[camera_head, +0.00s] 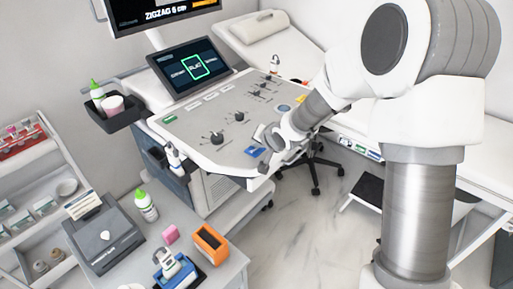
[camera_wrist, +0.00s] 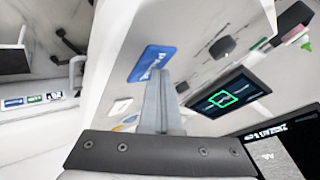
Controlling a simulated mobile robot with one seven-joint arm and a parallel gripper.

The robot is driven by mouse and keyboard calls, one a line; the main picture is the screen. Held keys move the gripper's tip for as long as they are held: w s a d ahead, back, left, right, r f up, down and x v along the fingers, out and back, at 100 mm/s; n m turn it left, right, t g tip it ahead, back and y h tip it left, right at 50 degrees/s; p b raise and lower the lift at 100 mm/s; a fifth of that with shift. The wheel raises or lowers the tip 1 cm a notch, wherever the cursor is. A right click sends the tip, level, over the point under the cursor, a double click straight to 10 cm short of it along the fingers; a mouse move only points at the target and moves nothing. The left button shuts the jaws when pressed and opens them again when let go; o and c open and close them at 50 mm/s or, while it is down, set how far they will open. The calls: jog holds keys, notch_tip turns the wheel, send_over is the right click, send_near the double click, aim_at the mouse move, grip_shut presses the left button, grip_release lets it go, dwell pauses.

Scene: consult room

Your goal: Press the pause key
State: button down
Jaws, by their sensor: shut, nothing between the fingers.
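A blue key (camera_head: 254,152) with a white marking lies at the front right edge of the white control console (camera_head: 190,128). In the wrist view the blue key (camera_wrist: 152,63) shows white lettering, too small and slanted to read, so I cannot tell for sure that it is the pause key. My gripper (camera_head: 264,134) is over the console's right front corner, close to the blue key. In the wrist view the fingers of my gripper (camera_wrist: 162,78) are together and empty, their tips beside the key's lower edge. Whether they touch the panel cannot be told.
A side table with an orange device (camera_head: 210,243) and a green-capped bottle (camera_head: 146,206) stands in front. A wheeled stool (camera_head: 316,172) is to the right.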

aim_at(257, 151)
jog(key=shift+r+p, duration=0.8)
jog(key=shift+p, duration=0.05)
jog(key=shift+r, duration=0.1)
notch_tip(257, 151, up, 5)
jog(key=p, duration=0.4)
jog(key=shift+p, duration=0.35)
dwell(0.4)
